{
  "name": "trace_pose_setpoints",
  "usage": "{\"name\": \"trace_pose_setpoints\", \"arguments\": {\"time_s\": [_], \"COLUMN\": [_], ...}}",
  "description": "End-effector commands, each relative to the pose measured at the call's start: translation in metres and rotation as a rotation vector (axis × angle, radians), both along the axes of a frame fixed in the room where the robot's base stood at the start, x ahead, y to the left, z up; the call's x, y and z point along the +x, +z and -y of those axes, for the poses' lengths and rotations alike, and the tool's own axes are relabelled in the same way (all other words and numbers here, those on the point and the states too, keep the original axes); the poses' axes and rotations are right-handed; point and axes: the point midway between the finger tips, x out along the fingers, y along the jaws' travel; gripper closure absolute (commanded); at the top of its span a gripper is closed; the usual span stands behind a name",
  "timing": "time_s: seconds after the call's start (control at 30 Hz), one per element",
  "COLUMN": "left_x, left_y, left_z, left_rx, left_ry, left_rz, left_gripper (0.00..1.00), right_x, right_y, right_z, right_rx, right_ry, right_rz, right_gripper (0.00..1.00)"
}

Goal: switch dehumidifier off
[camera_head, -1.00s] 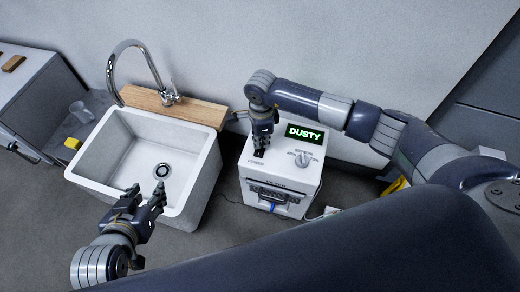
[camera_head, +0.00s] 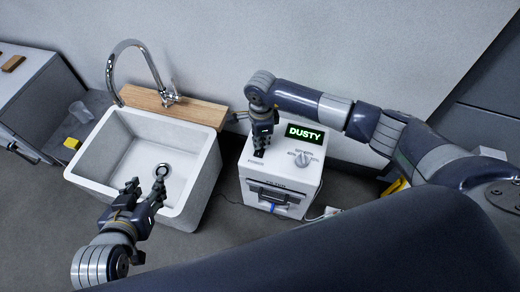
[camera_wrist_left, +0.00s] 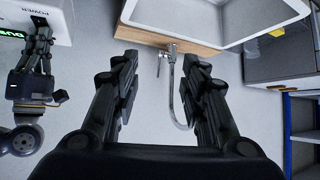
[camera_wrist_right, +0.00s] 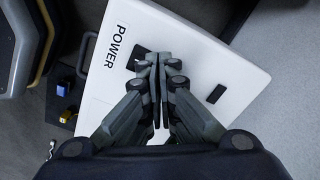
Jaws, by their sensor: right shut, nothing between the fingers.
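The dehumidifier (camera_head: 284,183) is a white box right of the sink, with a green "DUSTY" display (camera_head: 305,133) and a grey dial (camera_head: 302,159) on top. My right gripper (camera_head: 260,152) points down at the left part of its top, by the "POWER" label. In the right wrist view the right gripper (camera_wrist_right: 160,125) is shut and empty, over a dark switch (camera_wrist_right: 140,62) beside the "POWER" label (camera_wrist_right: 117,46); its fingers partly cover it. Whether they touch it I cannot tell. My left gripper (camera_head: 146,190) is open and empty over the sink's front edge.
A white sink (camera_head: 110,180) with a curved tap (camera_head: 140,48) and a wooden board (camera_head: 175,105) stands left of the dehumidifier. A clear cup (camera_head: 80,110) and a yellow block (camera_head: 72,143) lie farther left. Cables lie on the floor by the dehumidifier.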

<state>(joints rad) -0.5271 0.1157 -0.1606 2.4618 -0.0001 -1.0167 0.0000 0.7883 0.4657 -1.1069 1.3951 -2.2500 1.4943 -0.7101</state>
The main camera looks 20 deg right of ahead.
Motion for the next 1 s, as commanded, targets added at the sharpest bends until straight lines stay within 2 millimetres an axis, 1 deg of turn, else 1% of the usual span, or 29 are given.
{"name": "trace_pose_setpoints", "arguments": {"time_s": [1.0], "left_x": [0.0098], "left_y": [0.0094], "left_z": [0.0045], "left_rx": [-0.016], "left_ry": [-0.005], "left_rz": [0.065], "left_gripper": [0.60], "right_x": [-0.0003], "right_y": [-0.0042], "right_z": [0.0001], "right_rx": [0.000], "right_ry": [0.000], "right_rz": [-0.001], "right_gripper": [1.00]}}
